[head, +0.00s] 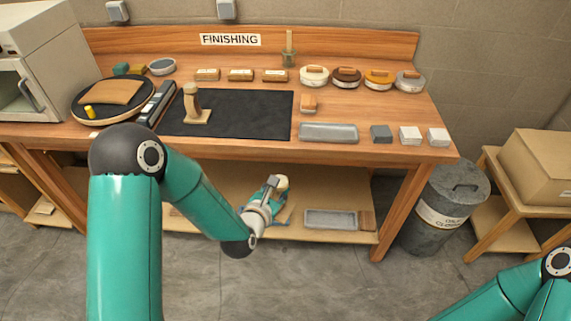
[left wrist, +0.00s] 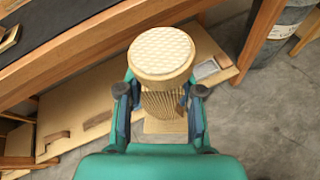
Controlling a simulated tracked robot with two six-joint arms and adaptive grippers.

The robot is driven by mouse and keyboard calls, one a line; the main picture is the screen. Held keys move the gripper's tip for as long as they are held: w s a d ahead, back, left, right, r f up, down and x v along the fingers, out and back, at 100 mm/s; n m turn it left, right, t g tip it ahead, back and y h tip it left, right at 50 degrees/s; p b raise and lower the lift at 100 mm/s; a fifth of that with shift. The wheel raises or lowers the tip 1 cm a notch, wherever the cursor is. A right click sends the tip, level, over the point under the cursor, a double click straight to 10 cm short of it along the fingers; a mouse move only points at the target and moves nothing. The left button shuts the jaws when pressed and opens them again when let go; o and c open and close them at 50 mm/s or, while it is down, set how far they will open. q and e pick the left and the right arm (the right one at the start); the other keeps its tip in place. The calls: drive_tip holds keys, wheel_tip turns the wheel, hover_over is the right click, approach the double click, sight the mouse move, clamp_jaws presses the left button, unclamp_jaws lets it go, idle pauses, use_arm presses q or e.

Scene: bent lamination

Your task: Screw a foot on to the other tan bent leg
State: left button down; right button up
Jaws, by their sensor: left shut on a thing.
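A tan bent leg (head: 192,106) stands on the black mat, its flat plate down and a rounded piece at its top. My left gripper (head: 270,194) is in front of the bench, below the top's front edge, shut on a tan piece (head: 283,184). In the left wrist view this held tan piece (left wrist: 161,52) has a round, textured end facing the camera and a striped body between the fingers (left wrist: 160,100). A flat tan part shows below it. I cannot tell whether it is a leg with a foot on it. My right gripper is out of view.
The black mat (head: 255,115) has free room right of the standing leg. A grey tray (head: 328,133) and small blocks lie to its right, round tins (head: 347,77) behind. A turntable (head: 80,108) is left. A lower shelf (head: 345,235) and a bin (head: 443,205) are below.

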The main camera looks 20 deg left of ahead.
use_arm(q)
drive_tip(key=s+d+m+g+h, duration=0.1)
drive_tip(key=s+d+m+h, duration=0.2)
drive_tip(key=d, duration=0.4)
drive_tip(key=s+d+f+m+g+h, duration=0.1)
drive_tip(key=s+d+m+g+h, duration=0.1)
drive_tip(key=s+d+m+h, duration=0.2)
drive_tip(key=s+d+h, duration=0.1)
drive_tip(key=d, duration=0.2)
drive_tip(key=shift+s+d+f+m, duration=0.25)
drive_tip(key=shift+s+f+m, duration=0.05)
